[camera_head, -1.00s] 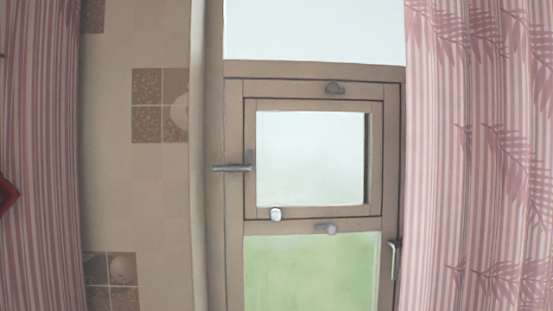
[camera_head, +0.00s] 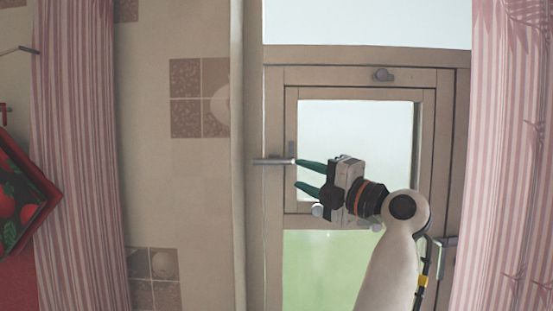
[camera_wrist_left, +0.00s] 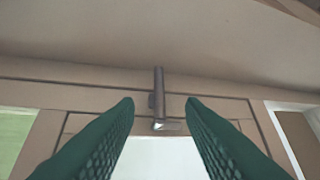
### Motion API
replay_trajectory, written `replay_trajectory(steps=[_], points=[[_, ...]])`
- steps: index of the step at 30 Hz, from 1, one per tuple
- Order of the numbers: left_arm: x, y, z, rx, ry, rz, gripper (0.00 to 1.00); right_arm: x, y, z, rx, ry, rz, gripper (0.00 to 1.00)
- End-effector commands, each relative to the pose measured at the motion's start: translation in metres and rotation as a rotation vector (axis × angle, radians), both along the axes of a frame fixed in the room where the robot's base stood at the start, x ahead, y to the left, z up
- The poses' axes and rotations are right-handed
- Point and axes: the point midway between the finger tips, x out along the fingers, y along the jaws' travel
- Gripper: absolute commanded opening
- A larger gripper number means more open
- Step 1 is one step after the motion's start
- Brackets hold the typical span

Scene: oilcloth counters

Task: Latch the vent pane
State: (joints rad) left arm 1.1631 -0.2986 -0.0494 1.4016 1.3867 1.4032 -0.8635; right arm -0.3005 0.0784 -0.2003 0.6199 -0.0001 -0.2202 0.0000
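The vent pane (camera_head: 350,125) is a small glazed sash in a brown wooden frame. Its grey lever handle (camera_head: 272,161) sits at the sash's left side and points horizontally left. My left gripper (camera_head: 296,175) has two green fingers, open and empty, just right of the handle, pointing left towards it. In the left wrist view the handle (camera_wrist_left: 159,90) shows ahead, between and beyond the two fingertips (camera_wrist_left: 160,102); I see no contact. I cannot tell whether the sash is fully flush with its frame. My right gripper is out of view.
Another handle (camera_head: 447,242) is low on the right, partly behind my arm. Pink striped curtains (camera_head: 510,150) hang on the right, another (camera_head: 75,150) on the left. A red patterned item (camera_head: 22,200) is at far left.

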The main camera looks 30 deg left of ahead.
Motion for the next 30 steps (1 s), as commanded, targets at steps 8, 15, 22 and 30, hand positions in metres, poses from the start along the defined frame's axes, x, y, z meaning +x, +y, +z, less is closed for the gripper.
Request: replay_trajectory(steps=[8, 15, 22, 30], points=[[0.002, 0.023, 0.009, -0.040, 0.000, 0.004, 0.36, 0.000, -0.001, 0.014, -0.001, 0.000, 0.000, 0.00], [0.013, 0.070, 0.018, -0.036, 0.001, 0.005, 0.36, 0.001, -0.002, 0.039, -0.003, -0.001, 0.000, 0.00], [0.021, 0.104, 0.020, -0.036, 0.002, 0.003, 0.36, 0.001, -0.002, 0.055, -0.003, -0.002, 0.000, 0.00], [0.024, 0.116, 0.019, -0.038, -0.001, 0.000, 0.36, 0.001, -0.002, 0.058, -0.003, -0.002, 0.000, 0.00]])
